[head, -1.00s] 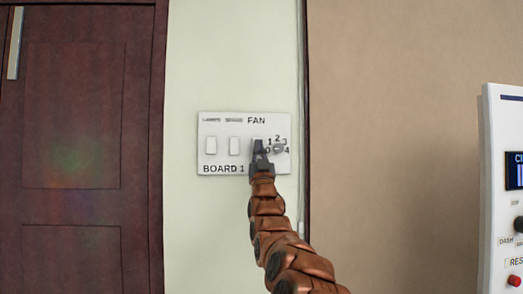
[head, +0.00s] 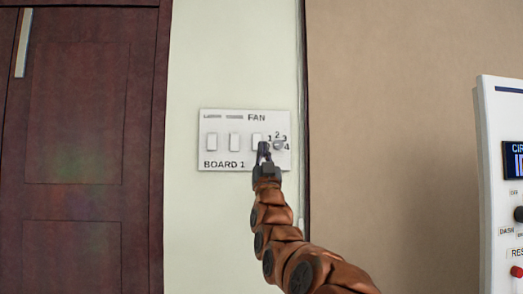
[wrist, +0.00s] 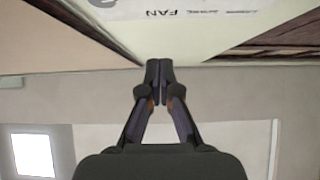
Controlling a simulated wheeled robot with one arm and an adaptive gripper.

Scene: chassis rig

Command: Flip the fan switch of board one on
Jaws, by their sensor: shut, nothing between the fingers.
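Board 1 (head: 222,163) is a white panel on the pale wall, with white rocker switches and a numbered knob (head: 279,143) at its right. The fan switch (head: 256,139) is the rightmost rocker, under the word FAN, its lower part close to my fingertips. My gripper (head: 264,147) is shut and empty, in front of the board just below and right of the fan switch. In the wrist view my gripper (wrist: 158,68) shows its fingers together, and a strip of the board (wrist: 200,10) appears upside down at the top. Contact with the switch cannot be told.
A dark wooden door (head: 80,150) stands at the left. A white panel with a display and knobs (head: 497,190) stands at the right edge. The beige wall (head: 400,130) between them is bare.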

